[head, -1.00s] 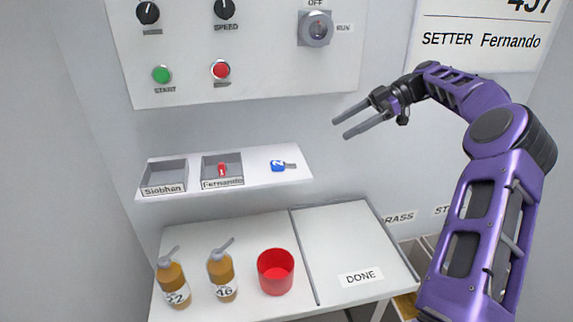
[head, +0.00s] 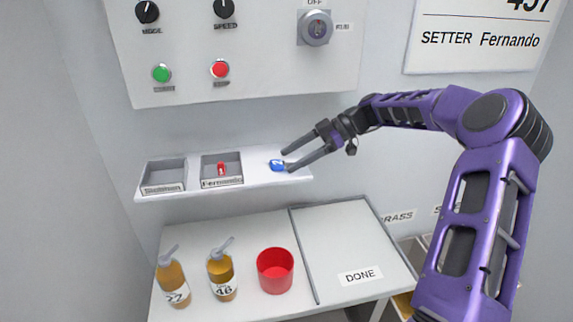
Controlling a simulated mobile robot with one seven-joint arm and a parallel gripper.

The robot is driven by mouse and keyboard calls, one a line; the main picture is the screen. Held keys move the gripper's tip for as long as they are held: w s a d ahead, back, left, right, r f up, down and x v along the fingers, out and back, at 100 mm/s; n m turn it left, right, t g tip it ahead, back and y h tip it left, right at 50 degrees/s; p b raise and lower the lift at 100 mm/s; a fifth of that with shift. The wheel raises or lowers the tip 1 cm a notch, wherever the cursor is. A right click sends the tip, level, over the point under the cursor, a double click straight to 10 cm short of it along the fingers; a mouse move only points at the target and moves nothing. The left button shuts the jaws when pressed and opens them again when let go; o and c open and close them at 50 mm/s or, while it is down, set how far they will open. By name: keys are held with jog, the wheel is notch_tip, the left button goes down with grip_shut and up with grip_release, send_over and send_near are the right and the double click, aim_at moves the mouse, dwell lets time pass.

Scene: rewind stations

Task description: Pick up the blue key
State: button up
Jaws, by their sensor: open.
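The blue key (head: 276,165) lies on the right part of the white shelf (head: 255,178), outside the two trays. Its blue head shows. Its shaft is mostly hidden behind my gripper's fingers. My gripper (head: 287,161) is open, with its fingertips at the key's right side, one finger toward the back and one toward the front. Whether the fingers touch the key I cannot tell.
On the shelf are an empty tray labelled Siobhan (head: 163,173) and a Fernando tray (head: 222,168) holding a red key (head: 221,168). The control panel (head: 270,75) is above. Below, two amber bottles (head: 174,280) (head: 221,274) and a red cup (head: 275,271) stand beside the clear DONE area (head: 345,245).

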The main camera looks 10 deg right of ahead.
jog(key=shift+a+f, duration=0.3)
jog(key=shift+a, duration=0.35)
grip_shut()
jog(key=shift+r, duration=0.1)
